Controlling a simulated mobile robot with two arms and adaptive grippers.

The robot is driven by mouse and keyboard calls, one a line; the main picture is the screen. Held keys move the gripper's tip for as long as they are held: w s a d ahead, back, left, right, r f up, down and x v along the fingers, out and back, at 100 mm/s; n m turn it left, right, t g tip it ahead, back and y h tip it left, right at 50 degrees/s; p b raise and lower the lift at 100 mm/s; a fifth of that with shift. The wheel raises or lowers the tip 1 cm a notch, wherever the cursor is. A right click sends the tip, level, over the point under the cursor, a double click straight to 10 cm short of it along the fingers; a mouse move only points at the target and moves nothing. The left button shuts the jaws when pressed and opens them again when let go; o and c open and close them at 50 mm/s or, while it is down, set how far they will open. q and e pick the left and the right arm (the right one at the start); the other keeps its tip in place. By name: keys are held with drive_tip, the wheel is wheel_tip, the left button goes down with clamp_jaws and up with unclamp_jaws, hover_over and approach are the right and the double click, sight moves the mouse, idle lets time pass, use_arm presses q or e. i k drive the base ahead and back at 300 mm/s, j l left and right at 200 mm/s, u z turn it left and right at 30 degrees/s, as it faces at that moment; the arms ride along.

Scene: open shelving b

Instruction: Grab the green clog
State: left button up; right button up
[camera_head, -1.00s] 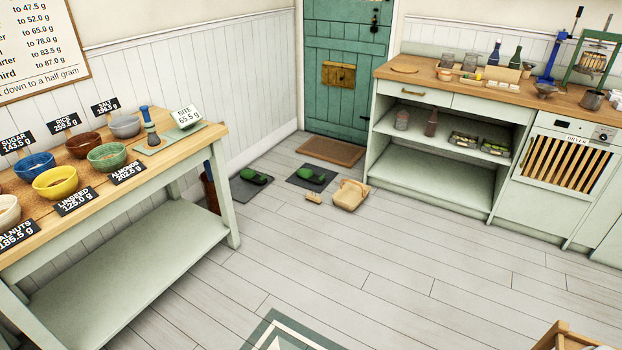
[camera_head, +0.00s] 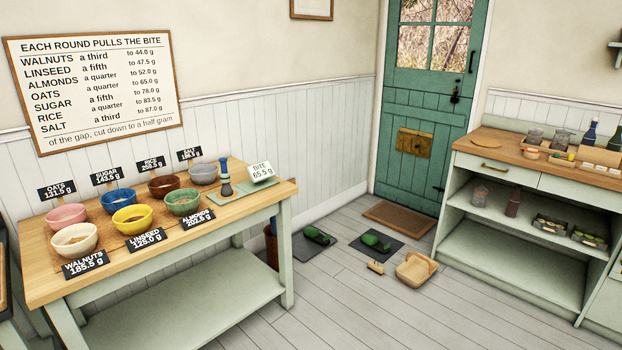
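Two green clogs lie on the floor near the green door. One green clog (camera_head: 317,236) is on a dark mat (camera_head: 305,250) beside the end of the wooden table. The other green clog (camera_head: 376,240) is on a second dark mat (camera_head: 396,247) further right. They are small in the view, so fine detail cannot be made out. Neither of my grippers is in view.
A brush (camera_head: 376,267) and a basket (camera_head: 416,270) lie on the floor in front of the right mat. A table (camera_head: 240,208) with bowls stands left, and an open shelving counter (camera_head: 512,245) right.

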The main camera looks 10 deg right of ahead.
sight(371, 241)
drive_tip(key=i+l+z, duration=0.4)
drive_tip(key=i, duration=0.45)
drive_tip(key=i+z, duration=0.35)
drive_tip(key=i, duration=0.5)
drive_tip(key=i+l+u, duration=0.1)
drive_tip(key=i, duration=1.8)
